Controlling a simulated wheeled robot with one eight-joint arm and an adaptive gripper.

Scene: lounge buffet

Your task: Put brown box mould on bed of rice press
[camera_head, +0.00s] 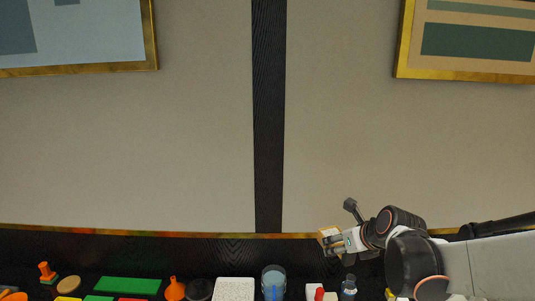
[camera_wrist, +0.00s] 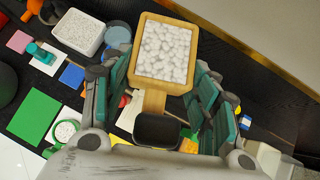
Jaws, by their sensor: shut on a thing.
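The brown box mould (camera_wrist: 193,52) is a wooden square frame with a short handle, and white rice-like lumps fill its inside. My gripper (camera_wrist: 160,92) is shut on it, with teal-padded fingers on both sides of the handle. In the head view my gripper (camera_head: 333,242) holds the tan mould (camera_head: 327,231) above the back of the dark counter. An orange upright piece on a greenish base (camera_head: 47,272) stands at the far left of the head view.
The wall stands close behind. Some bare counter lies along the back edge.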

